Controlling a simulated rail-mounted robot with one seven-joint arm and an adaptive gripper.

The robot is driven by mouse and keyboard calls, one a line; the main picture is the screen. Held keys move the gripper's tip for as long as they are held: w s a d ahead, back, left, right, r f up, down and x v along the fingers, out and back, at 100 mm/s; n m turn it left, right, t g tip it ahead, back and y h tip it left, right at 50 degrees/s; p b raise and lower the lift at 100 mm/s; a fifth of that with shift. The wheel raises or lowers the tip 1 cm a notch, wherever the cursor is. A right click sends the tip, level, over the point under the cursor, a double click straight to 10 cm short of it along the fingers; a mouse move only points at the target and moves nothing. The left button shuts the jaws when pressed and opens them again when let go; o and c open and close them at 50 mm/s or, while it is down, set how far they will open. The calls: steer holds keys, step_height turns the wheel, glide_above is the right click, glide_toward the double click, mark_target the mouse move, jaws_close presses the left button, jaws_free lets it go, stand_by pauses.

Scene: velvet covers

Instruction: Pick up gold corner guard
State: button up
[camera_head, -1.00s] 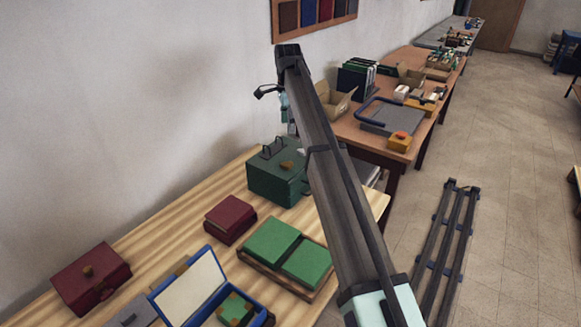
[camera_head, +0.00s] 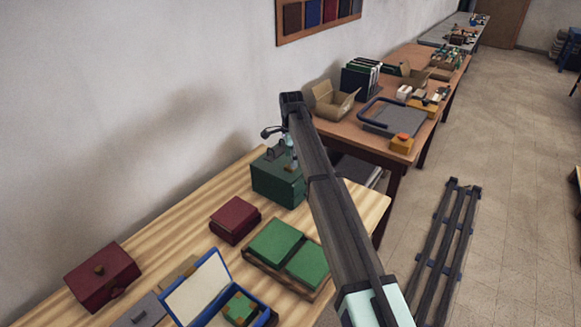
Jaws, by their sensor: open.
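I see small gold-brown pieces, and I cannot tell for sure which is the gold corner guard. The one on top of the dark green box (camera_head: 278,184) in the earlier frame is now hidden or unclear behind my arm's end. My gripper (camera_head: 271,133), small and dark, is open just above and behind that green box, partly hidden by my arm. Nothing shows held in it.
On the wooden table are a dark red book-like block (camera_head: 235,220), green blocks in a tray (camera_head: 253,262) and an open blue box (camera_head: 205,285). A cluttered brown table (camera_head: 345,133) stands beyond. The floor at the right is mostly clear, apart from a dark rail (camera_head: 447,240).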

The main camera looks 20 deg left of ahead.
steer(key=shift+f+p, duration=0.6)
steer(key=shift+f, duration=1.1)
steer(key=c, duration=1)
steer(key=shift+r, duration=0.15)
